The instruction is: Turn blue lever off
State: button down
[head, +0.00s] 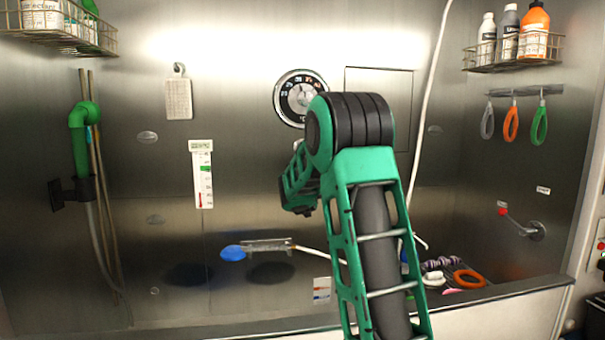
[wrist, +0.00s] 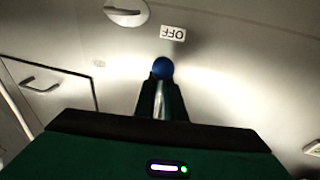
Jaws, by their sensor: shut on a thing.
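In the wrist view my gripper (wrist: 162,92) is shut on the blue lever. Its round blue knob (wrist: 162,68) shows at the fingertips, with a bright metal shaft between the dark fingers. An "OFF" label (wrist: 173,33), upside down in this view, sits on the wall just above the knob. In the head view my green and black arm stands in front of the wall; my fingers and the blue lever cannot be made out there. The lever's base is hidden in both views.
A lever with a red knob (head: 503,211) is on the right wall. A dial gauge (head: 301,97) is partly behind my arm. A blue-ended tool (head: 233,253) lies at a small wall shelf. Coloured loops (head: 510,123) hang at right.

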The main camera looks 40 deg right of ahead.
jog(key=shift+w+a+f, duration=0.1)
jog(key=shift+a+f, duration=0.05)
jog(key=shift+f, duration=0.25)
jog(key=c, duration=1.9)
grip_release()
jog(key=shift+o, duration=0.4)
jog(key=shift+r, duration=0.15)
jog(key=v, duration=1)
jog(key=shift+s+a, duration=0.25)
jog(key=shift+s, duration=0.05)
